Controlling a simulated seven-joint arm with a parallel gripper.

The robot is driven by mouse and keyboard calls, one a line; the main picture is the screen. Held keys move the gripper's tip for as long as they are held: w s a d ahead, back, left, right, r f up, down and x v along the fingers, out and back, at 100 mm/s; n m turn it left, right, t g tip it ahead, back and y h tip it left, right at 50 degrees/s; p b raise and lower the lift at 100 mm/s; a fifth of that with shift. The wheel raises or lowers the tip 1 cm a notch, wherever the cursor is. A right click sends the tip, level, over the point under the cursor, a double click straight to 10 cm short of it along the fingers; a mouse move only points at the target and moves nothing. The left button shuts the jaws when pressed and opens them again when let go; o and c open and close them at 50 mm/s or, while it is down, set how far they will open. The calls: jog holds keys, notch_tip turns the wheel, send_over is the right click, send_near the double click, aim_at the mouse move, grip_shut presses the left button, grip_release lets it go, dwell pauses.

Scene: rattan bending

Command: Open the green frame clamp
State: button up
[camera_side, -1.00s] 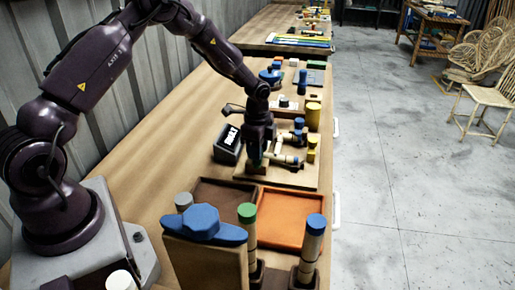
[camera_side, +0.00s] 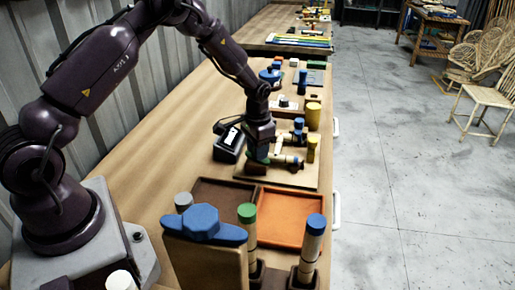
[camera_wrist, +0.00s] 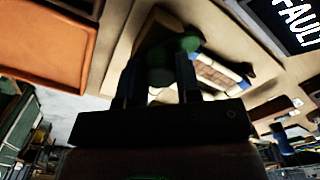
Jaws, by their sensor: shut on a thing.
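The green frame clamp (camera_side: 263,161) is on the light wooden board, mostly hidden behind my gripper (camera_side: 258,156) in the side view. In the wrist view, a dark green part (camera_wrist: 160,72) sits between the two fingers of my gripper (camera_wrist: 160,84), which is shut on it. A second green, rounded part (camera_wrist: 188,43) shows just beyond the fingers, beside light rattan pieces (camera_wrist: 215,72). The wrist picture is dark, so the exact grip on the clamp's handle is hard to tell.
A black FAULT box (camera_side: 229,145) stands left of my gripper. A brown tray (camera_side: 222,192) and an orange tray (camera_side: 291,218) lie nearer the camera, with a blue-topped stand (camera_side: 203,225) in front.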

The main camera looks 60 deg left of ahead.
jog(key=n, duration=0.4)
jog(key=shift+r+n, duration=0.1)
jog(key=shift+n, duration=0.6)
jog(key=o, duration=0.9)
notch_tip(320, 180, up, 13)
jog(key=shift+f, duration=0.1)
